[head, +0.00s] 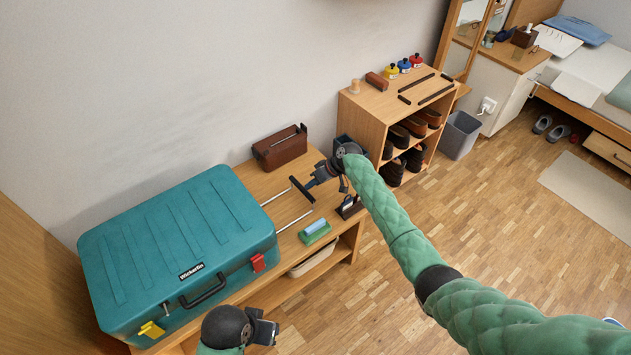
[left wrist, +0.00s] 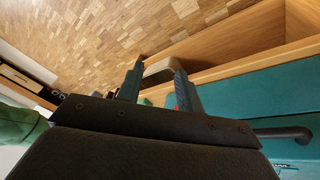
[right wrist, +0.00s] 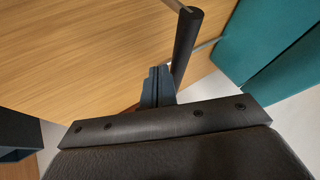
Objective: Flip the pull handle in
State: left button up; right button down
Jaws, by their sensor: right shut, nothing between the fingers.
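The pull handle is a black bar (head: 302,190) on two thin metal rods that stick out from the right end of the teal suitcase (head: 170,230), lying on the wooden bench. My right gripper (head: 312,183) is at the outer side of the bar, fingers shut and empty. In the right wrist view the shut fingers (right wrist: 158,86) are right beside the dark bar (right wrist: 185,45); I cannot tell whether they touch. My left gripper (head: 264,328) is in front of the suitcase's near side. In the left wrist view its fingers (left wrist: 157,90) are apart with nothing gripped.
A brown box (head: 280,148) stands behind the handle by the wall. A green tray with a blue item (head: 315,229) and a small dark holder (head: 350,207) lie near the bench's front edge. A shoe shelf (head: 362,120) stands beyond the bench. Floor in front is clear.

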jog(key=shift+a, duration=0.1)
